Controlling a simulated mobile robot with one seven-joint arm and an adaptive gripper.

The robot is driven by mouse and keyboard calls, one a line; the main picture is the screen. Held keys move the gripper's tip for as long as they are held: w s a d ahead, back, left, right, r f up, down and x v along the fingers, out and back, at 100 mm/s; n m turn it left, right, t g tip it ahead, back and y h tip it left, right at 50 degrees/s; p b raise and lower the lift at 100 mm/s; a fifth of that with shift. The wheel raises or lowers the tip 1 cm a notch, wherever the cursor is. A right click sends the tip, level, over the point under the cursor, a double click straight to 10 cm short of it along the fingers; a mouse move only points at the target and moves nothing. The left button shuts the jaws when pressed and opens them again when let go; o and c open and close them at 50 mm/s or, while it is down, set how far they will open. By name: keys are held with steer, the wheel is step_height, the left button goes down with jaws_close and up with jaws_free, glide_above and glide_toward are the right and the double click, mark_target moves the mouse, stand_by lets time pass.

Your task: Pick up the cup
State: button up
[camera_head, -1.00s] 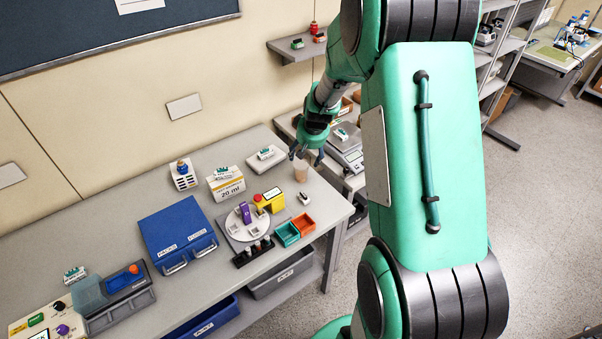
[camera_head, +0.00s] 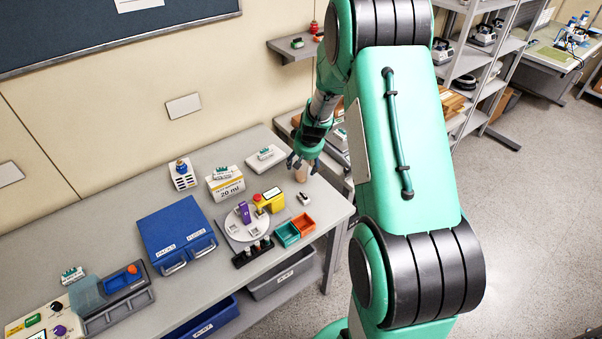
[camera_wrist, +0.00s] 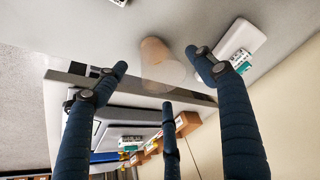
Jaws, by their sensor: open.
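The cup (camera_head: 301,174) is small, partly clear and tan, and stands on the grey table near its far right corner. It also shows in the wrist view (camera_wrist: 160,62), with a tan end and a see-through wall. My gripper (camera_head: 301,162) is open, with its dark fingers spread just above and beside the cup. The fingers partly hide the cup in the head view. In the wrist view my gripper (camera_wrist: 170,85) has three fingers spread around the cup's near side. I cannot tell whether any finger touches it.
A white flat tray (camera_head: 266,158) with a small item lies left of the cup. A small white-black item (camera_head: 304,199) lies in front of it. A yellow device (camera_head: 271,200), orange bin (camera_head: 302,223) and teal bin (camera_head: 286,234) stand nearer. The table's right edge is close.

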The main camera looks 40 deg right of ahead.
steer(key=shift+b+x, duration=0.45)
steer(key=shift+x, duration=2.15)
steer(key=c, duration=1)
